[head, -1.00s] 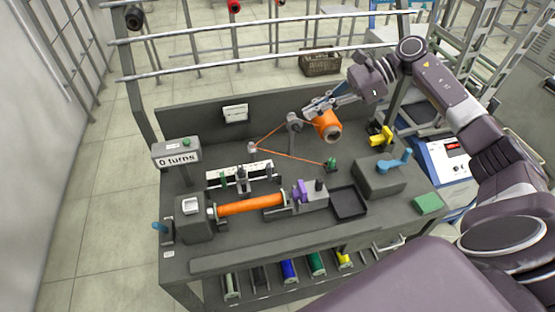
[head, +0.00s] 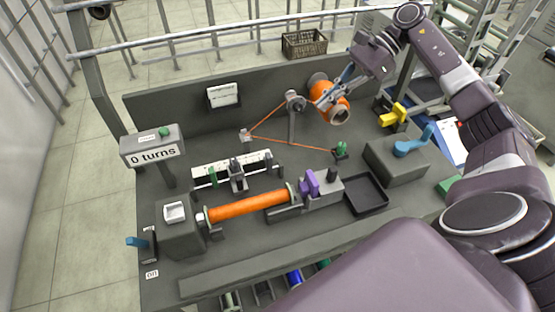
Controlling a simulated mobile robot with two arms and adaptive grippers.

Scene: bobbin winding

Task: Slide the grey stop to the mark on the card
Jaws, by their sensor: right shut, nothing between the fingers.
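A white scale strip (head: 205,171) stands on the bench behind the orange-wound bobbin (head: 247,205). A small green stop (head: 213,177) is near its left end, and a dark carriage (head: 237,178) is near its middle. A small grey stop (head: 268,163) is near its right end. A small white card (head: 223,95) is on the back panel; its marking is too small to read. My right gripper (head: 328,98) is shut and empty at the orange supply spool (head: 329,101), far behind and right of the strip. I cannot tell whether it touches the spool. My left gripper is out of view.
Orange thread runs from a guide post (head: 292,103) to a small eyelet block (head: 245,135) and a green tensioner (head: 340,149), above the bench. A counter (head: 155,152) reads "0 turns". A black tray (head: 366,195) and grey box with blue crank (head: 398,160) are at right.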

